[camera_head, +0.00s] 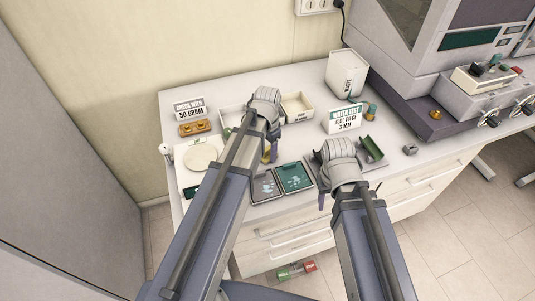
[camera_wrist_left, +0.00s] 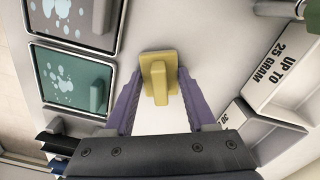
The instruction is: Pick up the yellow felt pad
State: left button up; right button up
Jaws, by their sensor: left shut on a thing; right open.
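The yellow felt pad (camera_wrist_left: 158,76) has a raised block on top and sits between the purple fingers of my left gripper (camera_wrist_left: 158,88) in the left wrist view. The gripper is shut on it. In the head view the pad shows only as a small yellow patch (camera_head: 266,150) beside the left gripper (camera_head: 270,153), mostly hidden by the arm. I cannot tell whether the pad touches the table. My right gripper (camera_head: 321,190) is open near the table's front edge, and no pad shows in it.
A grey tray (camera_head: 265,197) and a green tray (camera_head: 294,188), both with droplet pictures, lie at the front. A scale (camera_head: 203,157) is at the left. Open boxes (camera_head: 298,105) stand behind the arms. A sign (camera_head: 344,119), a white bin (camera_head: 346,73) and a machine (camera_head: 440,105) are to the right.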

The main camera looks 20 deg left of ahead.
aim_at(267, 148)
pick_arm(q)
grip_shut()
notch_tip(267, 148, up, 10)
jog(key=p, duration=1)
